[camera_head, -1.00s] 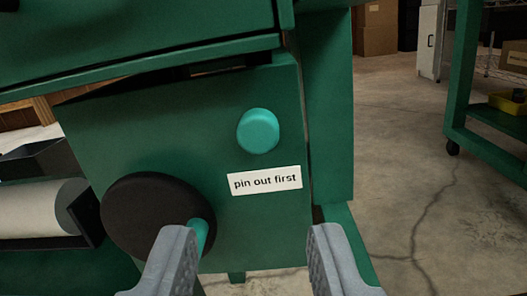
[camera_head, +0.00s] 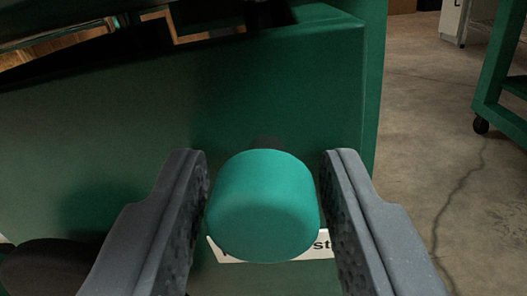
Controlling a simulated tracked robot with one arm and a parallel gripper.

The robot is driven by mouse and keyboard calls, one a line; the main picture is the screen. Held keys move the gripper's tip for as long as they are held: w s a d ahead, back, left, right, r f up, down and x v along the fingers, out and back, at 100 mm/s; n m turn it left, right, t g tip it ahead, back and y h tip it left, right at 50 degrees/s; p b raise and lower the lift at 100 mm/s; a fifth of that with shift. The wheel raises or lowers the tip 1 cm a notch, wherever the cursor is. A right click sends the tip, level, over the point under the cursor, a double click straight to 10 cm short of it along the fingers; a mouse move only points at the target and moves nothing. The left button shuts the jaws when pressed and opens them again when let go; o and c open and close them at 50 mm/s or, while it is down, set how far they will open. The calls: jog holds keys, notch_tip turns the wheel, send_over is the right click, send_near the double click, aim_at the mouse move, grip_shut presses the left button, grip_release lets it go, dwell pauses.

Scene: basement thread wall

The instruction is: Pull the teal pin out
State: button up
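The teal pin (camera_head: 263,208) is a round knob that sticks out of the green panel (camera_head: 270,95) on a dark stem. It fills the middle of the camera view. My gripper (camera_head: 265,165) is open, with one grey finger on each side of the knob. A narrow gap shows between the knob and the right finger; the left finger is very close to the knob, and I cannot tell if it touches. The knob covers most of the white label (camera_head: 318,247) below it.
A dark round handwheel (camera_head: 45,268) shows in part at the lower left. The green machine's frame runs down the right of the panel. Beyond it is open concrete floor (camera_head: 425,120) and a green wheeled cart (camera_head: 500,90).

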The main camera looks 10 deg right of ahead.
jog(key=shift+w, duration=0.1)
grip_shut()
jog(key=shift+p+v, duration=1.05)
jog(key=shift+v, duration=0.15)
jog(key=shift+a+f, duration=0.1)
grip_release()
jog(key=shift+s, duration=0.3)
jog(key=p+v, duration=0.4)
jog(key=v, duration=0.9)
jog(key=shift+s, duration=0.2)
jog(key=shift+a, duration=0.1)
